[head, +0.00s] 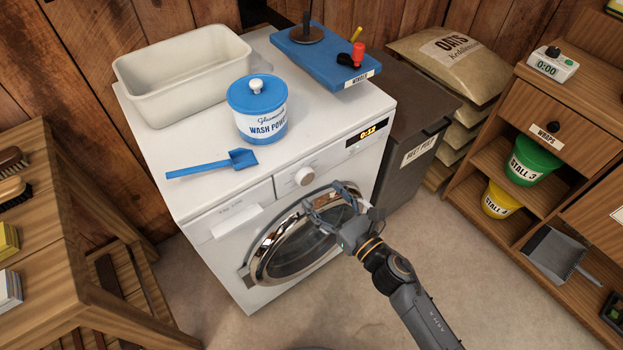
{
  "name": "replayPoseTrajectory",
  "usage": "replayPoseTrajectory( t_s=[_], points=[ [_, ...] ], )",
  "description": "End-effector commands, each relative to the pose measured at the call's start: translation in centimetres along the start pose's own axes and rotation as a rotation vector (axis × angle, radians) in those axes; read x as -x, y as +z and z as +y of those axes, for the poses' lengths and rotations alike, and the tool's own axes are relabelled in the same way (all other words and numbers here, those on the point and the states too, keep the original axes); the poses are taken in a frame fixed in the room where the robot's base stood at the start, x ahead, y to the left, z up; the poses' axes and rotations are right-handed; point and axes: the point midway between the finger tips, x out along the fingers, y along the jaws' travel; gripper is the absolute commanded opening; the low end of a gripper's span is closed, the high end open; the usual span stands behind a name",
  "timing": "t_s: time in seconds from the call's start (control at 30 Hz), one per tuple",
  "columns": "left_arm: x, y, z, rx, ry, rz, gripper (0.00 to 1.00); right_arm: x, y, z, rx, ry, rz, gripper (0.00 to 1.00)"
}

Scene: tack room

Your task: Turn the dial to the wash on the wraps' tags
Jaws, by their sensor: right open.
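The white washing machine (170,182) stands in the middle of the head view. Its round white dial (305,176) sits on the front panel, left of the lit display (374,131), which seems to read 0:12. My right gripper (326,200) is open and empty, in front of the round door (295,250), just below and right of the dial. It looks apart from the dial. The dial's markings are too small to read. No wraps or tags can be made out; a drawer (547,117) at right is labelled WRAPS. My left gripper is out of view.
A dark lidded bin (415,140) stands close on the right. A wooden bench (50,250) is at left. Floor in front is clear.

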Motion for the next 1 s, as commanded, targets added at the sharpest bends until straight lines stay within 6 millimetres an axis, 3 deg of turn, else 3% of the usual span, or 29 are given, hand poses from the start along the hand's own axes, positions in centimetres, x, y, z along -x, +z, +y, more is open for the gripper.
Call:
replayPoseTrajectory(
  t_s=[0.1, 0.3, 0.67, 0.93, 1.0],
  points=[
    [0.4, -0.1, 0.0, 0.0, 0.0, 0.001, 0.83, -2.4, 0.2, 0.0, -0.002, 0.0, -0.001, 0.71],
    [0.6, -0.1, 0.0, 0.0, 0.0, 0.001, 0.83, -4.6, 0.0, 0.0, -0.001, 0.0, -0.001, 0.71],
    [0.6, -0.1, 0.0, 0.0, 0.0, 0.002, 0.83, -5.2, 0.0, 0.0, -0.002, 0.0, 0.0, 0.71],
    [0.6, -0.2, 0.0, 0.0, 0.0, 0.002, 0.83, -5.1, 0.0, 0.0, -0.002, 0.0, 0.0, 0.2],
    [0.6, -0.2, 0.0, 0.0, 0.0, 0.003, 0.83, -5.1, 0.0, 0.0, -0.002, 0.0, 0.0, 0.16]
  ],
)
